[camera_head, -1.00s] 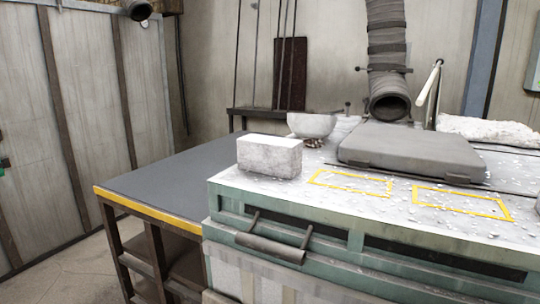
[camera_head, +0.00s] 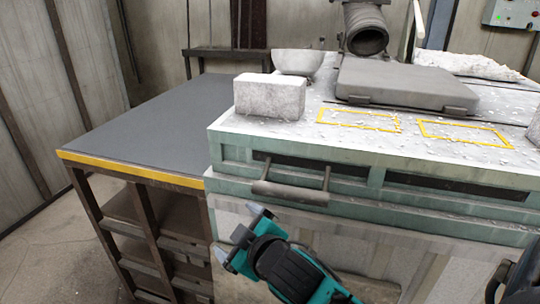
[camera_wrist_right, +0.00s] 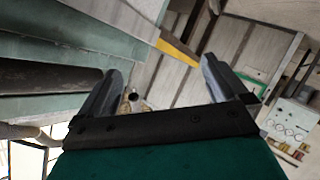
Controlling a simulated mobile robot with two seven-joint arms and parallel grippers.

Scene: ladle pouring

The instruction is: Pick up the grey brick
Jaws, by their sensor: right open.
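The grey brick (camera_head: 270,97) is a pale, speckled block. It stands on the left end of the white-topped green cabinet in the head view. My right gripper (camera_head: 240,238) is in front of the cabinet, below its handle bar and well below the brick. Its jaws are apart with nothing between them. In the right wrist view the two fingers (camera_wrist_right: 163,85) are also spread and empty, and the brick does not show there. My left gripper is not in view.
The cabinet's handle bar (camera_head: 290,192) juts out above my right gripper. A bowl (camera_head: 297,62) stands behind the brick. A grey slab (camera_head: 406,84) lies to the right, near yellow outlined rectangles. The dark table (camera_head: 150,125) at left is bare.

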